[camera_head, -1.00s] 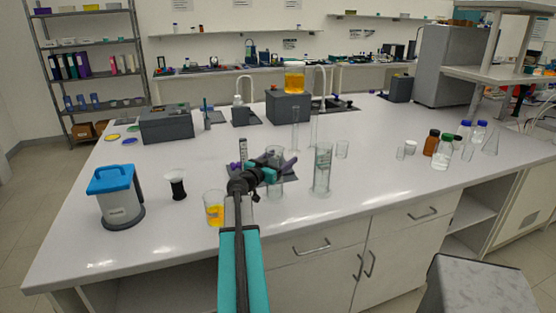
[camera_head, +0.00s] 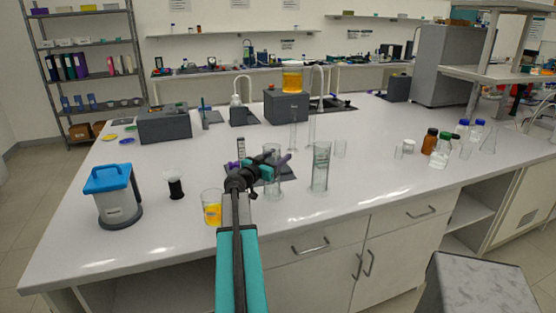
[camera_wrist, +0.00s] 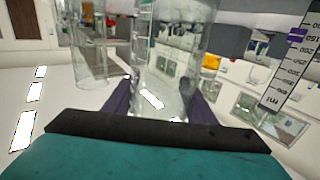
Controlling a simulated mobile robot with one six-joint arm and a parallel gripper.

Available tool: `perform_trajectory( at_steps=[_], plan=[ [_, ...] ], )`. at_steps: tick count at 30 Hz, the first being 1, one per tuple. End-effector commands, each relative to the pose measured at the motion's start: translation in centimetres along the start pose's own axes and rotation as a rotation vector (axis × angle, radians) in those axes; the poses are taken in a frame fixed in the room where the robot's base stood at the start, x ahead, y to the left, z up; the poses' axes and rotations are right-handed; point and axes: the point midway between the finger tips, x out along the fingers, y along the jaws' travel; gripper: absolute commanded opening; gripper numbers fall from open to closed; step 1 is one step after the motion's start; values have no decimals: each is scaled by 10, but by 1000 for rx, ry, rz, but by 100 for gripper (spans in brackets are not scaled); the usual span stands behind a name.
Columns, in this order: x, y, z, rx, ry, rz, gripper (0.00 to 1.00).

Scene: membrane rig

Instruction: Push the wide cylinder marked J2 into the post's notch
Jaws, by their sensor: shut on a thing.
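My gripper (camera_head: 262,163) has purple fingers on either side of a clear glass cylinder (camera_head: 273,186) and is shut on it. The cylinder looks upright on or just above the bench; I cannot tell which. In the wrist view the cylinder (camera_wrist: 168,60) stands between the fingers (camera_wrist: 160,100). No J2 mark is readable. A post with a dark-lined scale (camera_head: 241,149) stands on a dark base left of and behind the cylinder. The post also shows at the right of the wrist view (camera_wrist: 293,60), apart from the cylinder. I cannot make out its notch.
Another tall glass cylinder (camera_head: 320,168) stands close to the right. A beaker of orange liquid (camera_head: 212,209) stands near the arm at left. Thinner cylinders (camera_head: 293,130) stand behind. A blue-lidded device (camera_head: 115,195) is far left.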

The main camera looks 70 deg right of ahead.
Motion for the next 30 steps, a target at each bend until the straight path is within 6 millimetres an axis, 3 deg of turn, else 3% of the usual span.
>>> perform_trajectory(
  at_steps=[30],
  plan=[
    [24,-34,2,1,0,-1,20]
  ],
)
